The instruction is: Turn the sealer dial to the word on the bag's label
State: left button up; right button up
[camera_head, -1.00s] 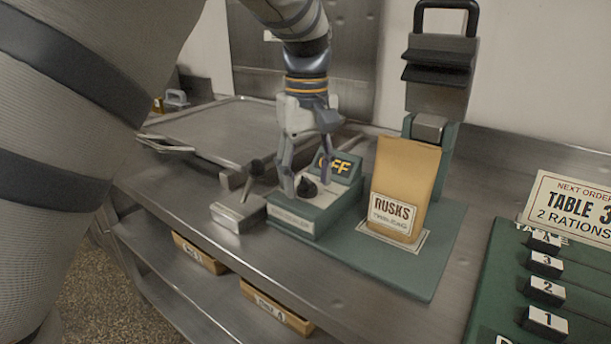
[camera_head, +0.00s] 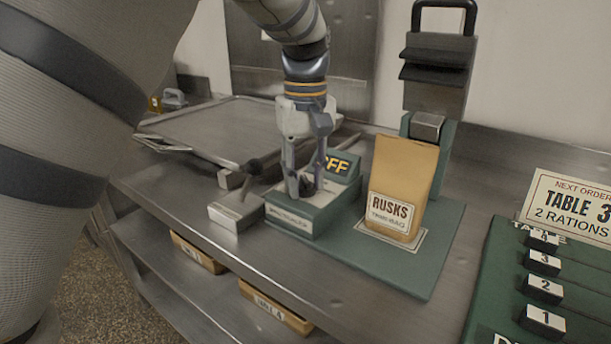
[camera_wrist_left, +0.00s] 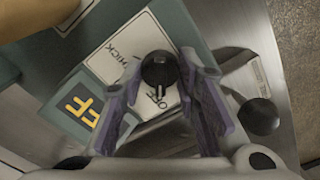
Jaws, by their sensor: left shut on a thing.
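The sealer (camera_head: 430,262) stands on the steel counter with a green control box (camera_head: 312,215). Its display (camera_head: 342,165) reads OFF, partly hidden by a finger. A tan bag (camera_head: 404,165) stands upright on the base. Its label (camera_head: 390,216) reads RUSKS, with a smaller line ending in BAG that is hard to read. My left gripper (camera_head: 307,186) points down and is shut on the black dial, which shows between the fingers in the left wrist view (camera_wrist_left: 160,70). The dial plate (camera_wrist_left: 135,45) there shows OFF and letters "HICK". My right gripper is not in view.
A small metal block with a black-knobbed lever (camera_head: 238,210) stands left of the control box. A flat steel tray (camera_head: 215,130) lies behind. The sealer's raised black press (camera_head: 438,60) stands behind the bag. A green numbered board (camera_head: 480,318) and order sign (camera_head: 575,212) are at right.

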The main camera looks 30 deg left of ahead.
aim_at(305, 178)
pick_arm(q)
jog(key=m, duration=1)
jog(key=shift+m, duration=0.3)
dwell(0.4)
jog(key=o, duration=1.2)
jog(key=shift+c, duration=0.2)
notch_tip(305, 178, up, 12)
